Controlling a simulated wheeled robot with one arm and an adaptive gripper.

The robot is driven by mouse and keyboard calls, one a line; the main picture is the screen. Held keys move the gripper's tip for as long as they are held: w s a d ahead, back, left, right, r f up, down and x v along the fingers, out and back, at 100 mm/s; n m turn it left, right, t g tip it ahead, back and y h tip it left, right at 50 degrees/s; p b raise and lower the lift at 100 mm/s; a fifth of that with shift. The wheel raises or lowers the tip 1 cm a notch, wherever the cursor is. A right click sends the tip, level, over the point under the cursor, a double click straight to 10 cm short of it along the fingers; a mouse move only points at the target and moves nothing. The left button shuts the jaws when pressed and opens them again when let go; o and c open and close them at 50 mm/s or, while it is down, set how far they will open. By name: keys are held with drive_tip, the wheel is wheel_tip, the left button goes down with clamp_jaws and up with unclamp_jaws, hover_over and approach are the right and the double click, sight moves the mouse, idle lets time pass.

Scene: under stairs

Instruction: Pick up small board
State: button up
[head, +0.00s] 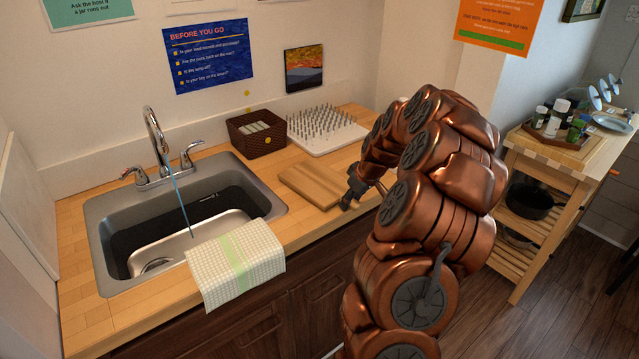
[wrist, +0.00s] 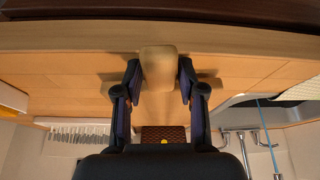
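The small board (head: 312,184) is a flat light-wood board lying on the counter right of the sink. Its right end is partly covered by my gripper (head: 352,193) in the head view. In the wrist view a narrow rounded pale-wood piece (wrist: 158,66), which looks like the board's handle, lies between the two dark fingers of my gripper (wrist: 159,75). The fingers stand apart, one on each side of it, with only a slight gap showing. Firm contact cannot be made out.
A sink (head: 190,225) with a tap is to the left, with a checked towel (head: 236,262) over its front edge. A brown basket (head: 256,133) and a white spiked rack (head: 326,130) stand behind the board. A wooden cart (head: 545,160) is at right.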

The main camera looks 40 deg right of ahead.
clamp_jaws()
idle(0.4)
drive_tip(key=shift+r+b, duration=0.95)
drive_tip(key=shift+r, duration=0.6)
drive_tip(key=shift+s+a+r, duration=0.1)
drive_tip(key=shift+r, duration=0.1)
drive_tip(key=s+a+r+b, duration=0.1)
drive_tip(key=s+a+b, duration=0.3)
drive_tip(key=s+a, duration=0.5)
drive_tip(key=a, duration=0.3)
drive_tip(key=shift+s+a+r+b, duration=0.2)
drive_tip(key=shift+s+r+b, duration=0.05)
drive_tip(key=shift+s+b, duration=0.05)
